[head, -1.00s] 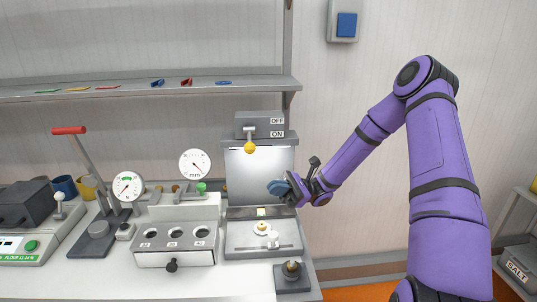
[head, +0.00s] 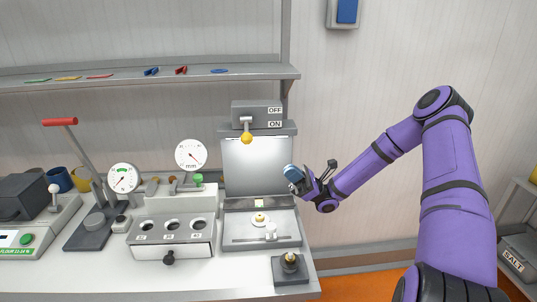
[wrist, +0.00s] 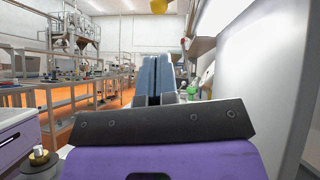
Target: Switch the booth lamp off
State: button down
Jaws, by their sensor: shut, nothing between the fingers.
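The booth lamp switch (head: 256,113) is a grey box on top of the booth, marked OFF above and ON below. Its lever ends in a yellow knob (head: 247,138) that hangs down, at or below the ON label. The booth (head: 257,165) has a bright, lit back panel. My gripper (head: 290,172) is just right of the booth panel, lower than the knob and apart from it. Its blue fingers are shut and empty, and they show in the wrist view (wrist: 157,80). A yellow thing, likely the knob, shows at the top edge of the wrist view (wrist: 159,6).
A shelf (head: 150,80) with small coloured pieces runs above the bench. Left of the booth stand a dial gauge (head: 190,155), a block with three holes (head: 172,224) and a red-handled lever press (head: 60,122). A small post on a base (head: 290,268) stands at the front right.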

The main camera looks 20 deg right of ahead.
send_near(246, 130)
jog(key=a+r, duration=0.3)
jog(key=a, duration=0.1)
jog(key=shift+s+a+f, duration=0.15)
jog(key=shift+s+a, duration=0.1)
jog(key=shift+s, duration=0.15)
jog(key=shift+m+t, duration=0.4)
jog(key=shift+m, duration=0.1)
